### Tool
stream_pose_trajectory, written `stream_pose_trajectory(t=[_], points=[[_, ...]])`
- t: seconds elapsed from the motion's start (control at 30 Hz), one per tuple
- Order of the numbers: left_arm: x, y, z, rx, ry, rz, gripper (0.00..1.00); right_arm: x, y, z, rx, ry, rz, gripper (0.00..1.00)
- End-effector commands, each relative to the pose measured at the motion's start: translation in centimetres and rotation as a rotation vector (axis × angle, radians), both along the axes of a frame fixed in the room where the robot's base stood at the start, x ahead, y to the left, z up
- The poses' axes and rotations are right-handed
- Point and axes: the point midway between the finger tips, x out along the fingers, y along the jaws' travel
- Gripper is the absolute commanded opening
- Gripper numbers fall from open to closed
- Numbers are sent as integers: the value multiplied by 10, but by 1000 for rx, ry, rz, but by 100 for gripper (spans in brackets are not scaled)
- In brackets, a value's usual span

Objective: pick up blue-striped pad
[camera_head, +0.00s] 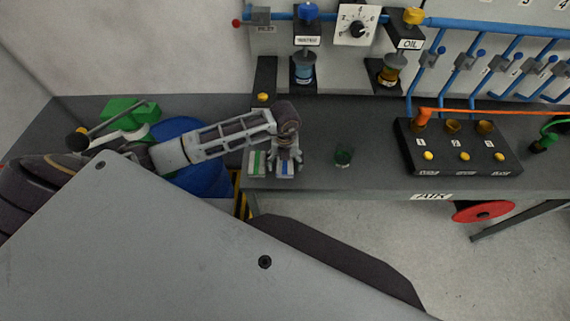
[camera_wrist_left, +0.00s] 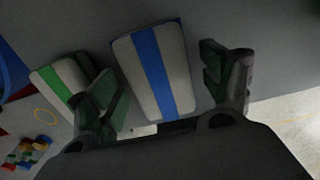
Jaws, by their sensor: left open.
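The blue-striped pad is a pale, flat rectangle with a blue stripe down its middle. It lies on the grey bench at its front edge, below my left gripper in the head view (camera_head: 285,169), and shows large in the left wrist view (camera_wrist_left: 178,75). My left gripper (camera_wrist_left: 164,75) is open, with one finger on each side of the pad and gaps between. It also shows in the head view (camera_head: 286,158), pointing down and covering the pad's back part. A similar green-striped pad (camera_wrist_left: 60,78) lies just left of it, partly behind the left finger. My right gripper is not in view.
A black box with yellow buttons (camera_head: 458,150) stands on the bench at right, and a small dark green cup (camera_head: 343,156) nearer the pad. A blue bin (camera_head: 205,180) is at left. Bottles hang on the back wall. Bench between pad and cup is clear.

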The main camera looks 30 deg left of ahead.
Motion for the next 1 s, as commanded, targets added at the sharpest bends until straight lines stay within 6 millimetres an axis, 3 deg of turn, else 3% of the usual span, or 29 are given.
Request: stream_pose_trajectory(t=[0.2, 0.5, 1.0], points=[[0, 0, 0, 0, 0, 0, 78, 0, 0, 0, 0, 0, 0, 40], [0, 0, 0, 0, 0, 0, 39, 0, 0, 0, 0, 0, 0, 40], [1, 0, 9, 0, -2, 0, 38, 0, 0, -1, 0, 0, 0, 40]])
